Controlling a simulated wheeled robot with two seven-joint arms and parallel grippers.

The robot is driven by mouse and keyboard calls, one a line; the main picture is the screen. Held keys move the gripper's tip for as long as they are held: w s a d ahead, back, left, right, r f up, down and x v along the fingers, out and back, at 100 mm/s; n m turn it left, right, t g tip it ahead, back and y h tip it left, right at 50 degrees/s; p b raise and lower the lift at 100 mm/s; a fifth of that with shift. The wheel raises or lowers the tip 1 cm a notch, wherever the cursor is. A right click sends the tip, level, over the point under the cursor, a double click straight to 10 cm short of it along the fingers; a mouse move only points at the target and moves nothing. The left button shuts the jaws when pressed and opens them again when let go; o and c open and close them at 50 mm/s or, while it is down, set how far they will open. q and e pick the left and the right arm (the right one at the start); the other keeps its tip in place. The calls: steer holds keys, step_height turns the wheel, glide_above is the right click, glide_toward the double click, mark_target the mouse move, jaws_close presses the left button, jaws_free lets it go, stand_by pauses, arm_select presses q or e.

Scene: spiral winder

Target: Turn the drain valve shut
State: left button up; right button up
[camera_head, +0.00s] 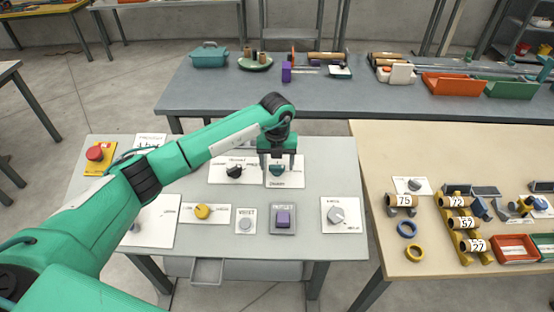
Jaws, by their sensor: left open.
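My left gripper (278,163) reaches in over the grey control table, fingers pointing down and apart. It is open, one finger on each side of a dark teal knob (277,171) on a white plate (296,180). I cannot tell whether the fingers touch the knob. The plate's label is too small to read surely, so I cannot confirm that this is the drain valve. Just left of it, a black knob (234,171) sits on another white plate. My right gripper is not in view.
The control table (330,160) also bears a red emergency button (95,153), a yellow knob (203,211), a purple button (283,217) and a grey dial (337,214). A beige table (385,150) with labelled rolls stands right. A dark bench (220,100) stands behind.

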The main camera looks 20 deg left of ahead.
arm_select(q)
steer(key=c, duration=1)
